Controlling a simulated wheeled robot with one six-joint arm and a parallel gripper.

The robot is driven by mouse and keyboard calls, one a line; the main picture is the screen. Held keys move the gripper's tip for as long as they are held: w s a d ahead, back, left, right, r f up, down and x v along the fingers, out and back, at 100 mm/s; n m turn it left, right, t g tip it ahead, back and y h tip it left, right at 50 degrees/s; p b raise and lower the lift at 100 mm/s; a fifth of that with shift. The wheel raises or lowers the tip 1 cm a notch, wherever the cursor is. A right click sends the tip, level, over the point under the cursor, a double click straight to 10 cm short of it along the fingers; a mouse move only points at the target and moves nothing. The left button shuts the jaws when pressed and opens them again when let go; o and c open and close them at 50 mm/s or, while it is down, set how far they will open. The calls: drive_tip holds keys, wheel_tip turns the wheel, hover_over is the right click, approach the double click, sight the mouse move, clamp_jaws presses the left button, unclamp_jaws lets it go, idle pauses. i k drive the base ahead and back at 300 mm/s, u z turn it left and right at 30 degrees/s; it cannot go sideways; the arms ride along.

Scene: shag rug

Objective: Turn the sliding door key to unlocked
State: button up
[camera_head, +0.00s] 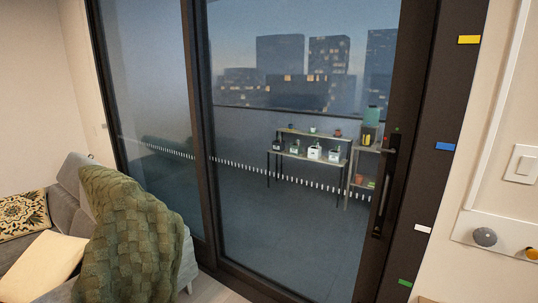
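The sliding door has a dark frame and large glass panes (290,190) and fills the middle of the view. A long dark vertical handle (384,205) is on its right upright. A small lever-like piece (391,150), possibly the key or lock, sticks out near the handle's top, with a tiny green spot just above it. It is too small and dark to tell which way it is turned. My gripper is not in view.
A grey sofa (62,190) with a green knitted throw (125,230) stands at the left. A light switch (521,164) and a peg rail (505,229) are on the right wall. Coloured tags, one yellow (469,40), mark the dark jamb. Plant shelves stand beyond the glass.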

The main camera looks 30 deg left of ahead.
sight(377, 231)
drive_tip(key=u, duration=0.95)
drive_tip(key=k, duration=0.35)
drive_tip(key=u, duration=0.8)
drive_tip(key=i, duration=1.75)
drive_tip(key=z, duration=1.15)
drive_tip(key=i, duration=0.45)
drive_tip(key=z, duration=0.4)
